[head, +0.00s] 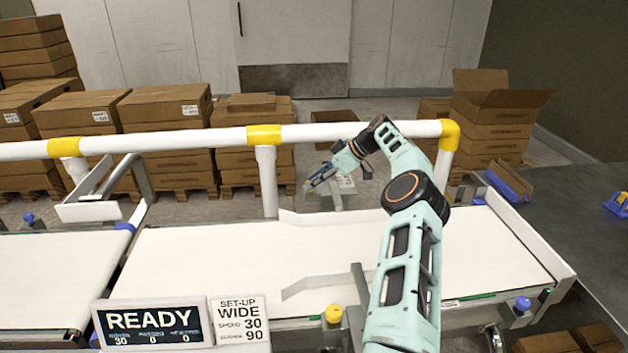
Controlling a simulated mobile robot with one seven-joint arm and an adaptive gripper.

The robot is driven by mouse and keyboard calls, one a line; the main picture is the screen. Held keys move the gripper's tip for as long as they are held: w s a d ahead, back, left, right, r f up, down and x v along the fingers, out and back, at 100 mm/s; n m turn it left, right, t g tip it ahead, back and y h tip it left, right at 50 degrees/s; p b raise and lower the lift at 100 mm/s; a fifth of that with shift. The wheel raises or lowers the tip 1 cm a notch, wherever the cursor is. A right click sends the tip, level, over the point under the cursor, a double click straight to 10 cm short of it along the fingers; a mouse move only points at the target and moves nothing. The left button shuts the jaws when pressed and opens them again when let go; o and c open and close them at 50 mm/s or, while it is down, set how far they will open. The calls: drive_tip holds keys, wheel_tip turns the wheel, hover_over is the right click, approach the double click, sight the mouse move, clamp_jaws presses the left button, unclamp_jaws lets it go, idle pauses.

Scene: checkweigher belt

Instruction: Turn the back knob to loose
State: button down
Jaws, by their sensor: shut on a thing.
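My arm reaches over the belt from the front right, and my gripper (314,183) is at the belt's far side, pointing left and down. Its fingers are shut at the back guide's mount. The back knob is hidden by the fingers or too small to make out, so its setting cannot be read. A pale marked plate (346,184) shows just right of the fingers. The back guide rail (335,222) runs along the far edge of the white belt (215,262). A yellow front knob (333,313) stands at the near edge, left of my arm.
A white rail with yellow joints (264,135) runs behind the belt, close to my gripper. The front guide (322,284) lies along the near side. A READY display (152,322) and a set-up card reading WIDE (239,320) stand in front. The belt is empty.

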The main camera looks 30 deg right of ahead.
drive_tip(key=shift+f, duration=0.15)
drive_tip(key=c, duration=1.6)
unclamp_jaws()
drive_tip(key=v, duration=1.2)
drive_tip(key=shift+a, duration=0.1)
